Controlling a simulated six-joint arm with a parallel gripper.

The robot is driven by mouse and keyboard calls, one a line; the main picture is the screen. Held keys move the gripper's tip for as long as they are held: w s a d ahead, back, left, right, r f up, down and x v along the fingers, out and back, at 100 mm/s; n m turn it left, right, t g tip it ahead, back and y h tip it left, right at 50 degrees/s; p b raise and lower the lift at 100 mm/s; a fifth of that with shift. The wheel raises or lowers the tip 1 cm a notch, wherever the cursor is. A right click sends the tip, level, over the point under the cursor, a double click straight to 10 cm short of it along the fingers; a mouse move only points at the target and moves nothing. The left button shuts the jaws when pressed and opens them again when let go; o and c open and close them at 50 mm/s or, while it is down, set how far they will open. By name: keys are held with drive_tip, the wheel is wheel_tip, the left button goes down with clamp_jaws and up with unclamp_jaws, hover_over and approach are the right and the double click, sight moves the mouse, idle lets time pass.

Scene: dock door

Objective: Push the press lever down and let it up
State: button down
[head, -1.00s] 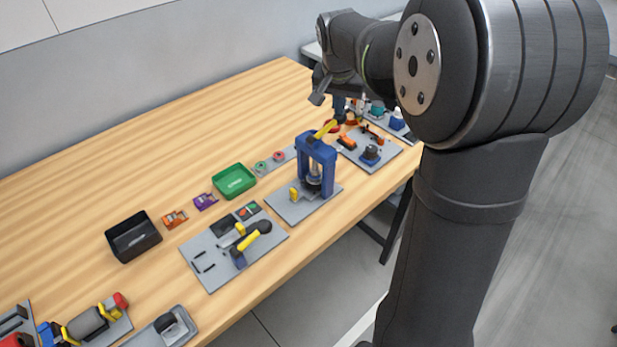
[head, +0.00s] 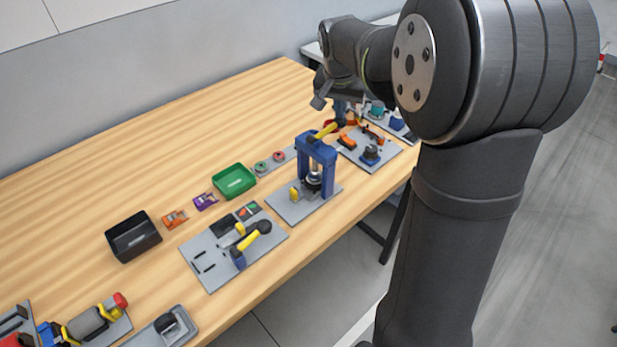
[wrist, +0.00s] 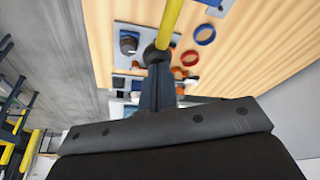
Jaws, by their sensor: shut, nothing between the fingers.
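The press (head: 331,176) is a blue frame on a grey base plate, in the middle right of the head view. Its yellow lever (head: 325,131) sticks out from the top toward the back right, tilted slightly upward. In the wrist view the lever (wrist: 171,22) comes in from the top and ends in a dark round knob (wrist: 153,55). My gripper (wrist: 158,80) is shut and empty, its fingertips at the knob. Whether they touch it I cannot tell. In the head view the gripper is by the lever's far end, partly hidden by my arm.
A grey plate with small parts (head: 378,155) lies just beyond the press. A panel with a yellow-handled lever (head: 208,270), a green tray (head: 249,188) and a black bin (head: 115,243) stand on the near side. The table's back left is clear.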

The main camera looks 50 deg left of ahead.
drive_tip(key=shift+f, duration=1.65)
idle(0.5)
drive_tip(key=shift+r, duration=0.1)
idle(0.5)
drive_tip(key=shift+r, duration=5)
